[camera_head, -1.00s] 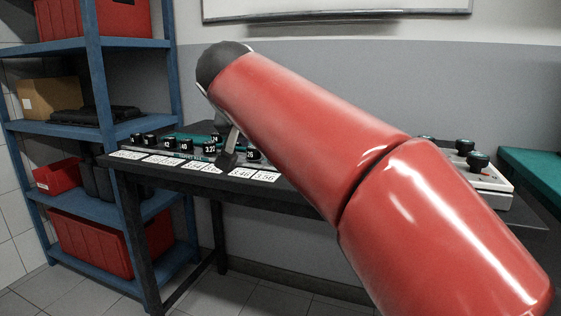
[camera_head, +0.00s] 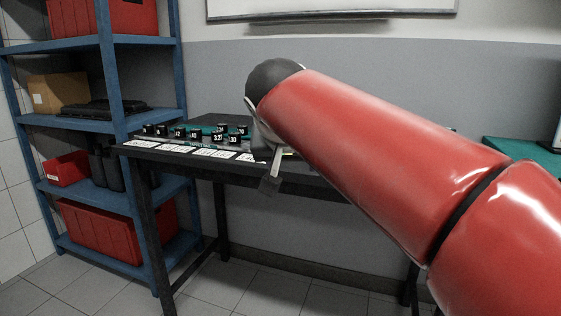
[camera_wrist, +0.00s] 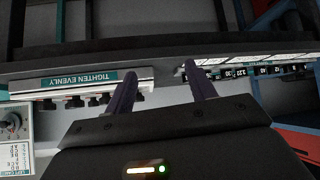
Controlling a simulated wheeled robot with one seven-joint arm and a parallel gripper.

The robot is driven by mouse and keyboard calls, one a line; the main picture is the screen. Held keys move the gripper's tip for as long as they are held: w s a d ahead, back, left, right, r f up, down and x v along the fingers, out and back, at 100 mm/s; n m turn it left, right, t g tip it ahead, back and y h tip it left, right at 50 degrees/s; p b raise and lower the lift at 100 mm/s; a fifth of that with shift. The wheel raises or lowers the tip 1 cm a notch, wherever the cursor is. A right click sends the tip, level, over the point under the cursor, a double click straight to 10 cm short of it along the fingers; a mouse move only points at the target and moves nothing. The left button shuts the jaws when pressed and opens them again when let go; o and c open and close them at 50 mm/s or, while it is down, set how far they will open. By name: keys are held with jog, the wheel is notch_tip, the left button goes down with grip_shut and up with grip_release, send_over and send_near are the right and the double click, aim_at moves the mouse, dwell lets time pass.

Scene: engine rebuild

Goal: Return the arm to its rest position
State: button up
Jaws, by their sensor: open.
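My red arm reaches across the head view from the lower right. My gripper (camera_head: 270,185) hangs below its dark wrist, at the front edge of the dark workbench (camera_head: 235,165). In the wrist view, the two fingers of my gripper (camera_wrist: 160,85) stand apart with nothing between them. The black body of the gripper fills the bottom of that view. The arm hides the right part of the bench in the head view.
Several numbered black parts (camera_head: 193,133) stand on the bench behind white labels. The wrist view shows a "TIGHTEN EVENLY" strip (camera_wrist: 75,81). A blue shelf (camera_head: 110,75) with red bins stands at left. A green surface (camera_head: 520,155) is at right. Floor before the bench is clear.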

jog(key=s+d+f+g, duration=0.1)
jog(key=s+d+f, duration=0.3)
jog(key=s+f, duration=0.3)
jog(key=s+d+f+g+y, duration=0.1)
jog(key=s+d+f, duration=0.4)
jog(key=s+f, duration=0.3)
jog(key=s+d+f+n+g, duration=0.1)
jog(key=s+d+f, duration=0.3)
jog(key=s+f, duration=0.3)
notch_tip(320, 180, down, 2)
jog(key=shift+s+d, duration=0.15)
jog(key=shift+s, duration=0.1)
